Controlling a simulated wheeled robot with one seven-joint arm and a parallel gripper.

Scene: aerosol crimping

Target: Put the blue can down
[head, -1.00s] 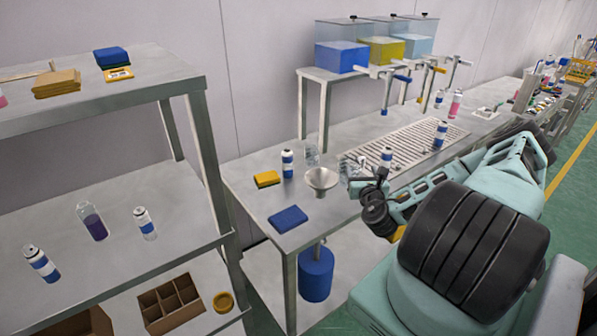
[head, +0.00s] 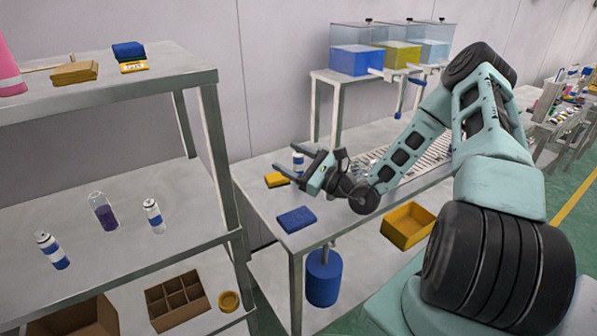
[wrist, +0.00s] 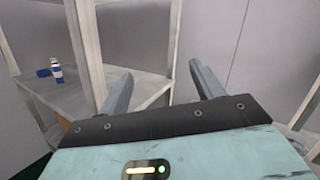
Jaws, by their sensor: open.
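My gripper (head: 289,161) is open and empty above the near left part of the workbench; in the wrist view nothing is between its fingers (wrist: 160,70). A white can with a blue band (head: 298,160) stands on the bench, partly hidden behind the gripper. The wrist view shows one banded can (wrist: 57,72) upright on a grey surface beside a blue item. I cannot tell which can the task means.
A blue cloth (head: 296,220) and a yellow cloth (head: 277,180) lie on the bench. A purple-filled bottle (head: 104,212) stands on the shelf. A yellow bin (head: 408,226) is below the bench. My arm covers much of the grated section. The rack's posts stand left of the gripper.

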